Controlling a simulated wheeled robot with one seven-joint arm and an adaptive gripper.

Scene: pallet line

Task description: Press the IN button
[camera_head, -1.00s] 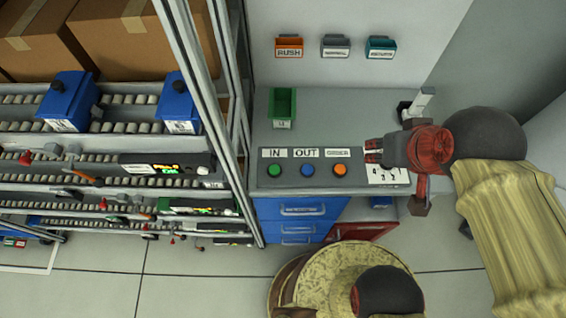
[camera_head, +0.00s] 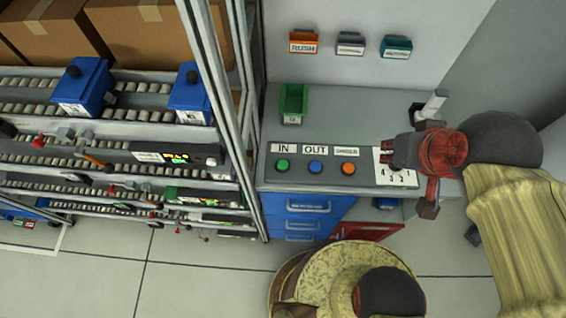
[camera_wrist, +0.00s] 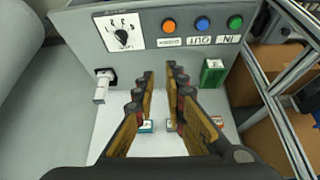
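The IN button (camera_head: 282,165) is a round green button under an "IN" label at the left end of the grey control panel (camera_head: 300,180). The blue OUT button (camera_head: 316,167) and an orange button (camera_head: 349,168) sit to its right. My gripper (camera_head: 387,152) is over the panel's right end, by the white dial plate, well to the right of the green button. In the wrist view the IN button (camera_wrist: 235,22) is at the upper right, clear of the fingers. My gripper (camera_wrist: 160,75) has its fingers apart with nothing between them.
A green bin (camera_head: 293,103) stands behind the buttons. A light grey lever-like part (camera_head: 434,104) stands behind my gripper. RUSH (camera_head: 303,44) and other small bins hang on the wall. A metal-framed roller rack with blue bins (camera_head: 84,88) borders the panel's left.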

